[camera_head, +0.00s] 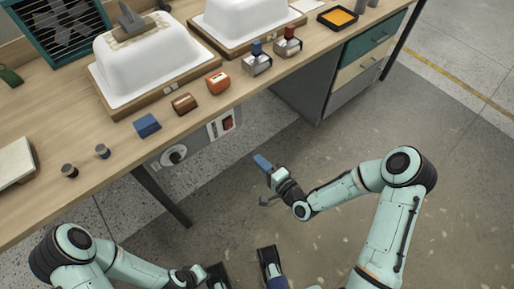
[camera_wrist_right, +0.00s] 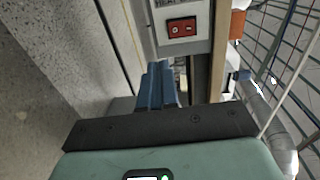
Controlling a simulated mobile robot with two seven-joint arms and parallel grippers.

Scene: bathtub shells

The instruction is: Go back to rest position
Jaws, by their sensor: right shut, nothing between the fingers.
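My right gripper (camera_head: 263,163) hangs over the open floor in front of the bench, apart from everything. Its blue fingers are together with nothing between them; they also show in the right wrist view (camera_wrist_right: 160,85). My left arm comes in at the lower left of the head view. Its end is low at the bottom edge, and its fingers are not clear there.
The wooden bench (camera_head: 60,120) bears two white tub shells (camera_head: 155,65) (camera_head: 245,15) on wooden bases. Blue, brown and orange blocks (camera_head: 147,125) (camera_head: 185,103) (camera_head: 218,82) lie along its front edge. A drawer unit (camera_head: 360,60) stands at right. The floor is clear.

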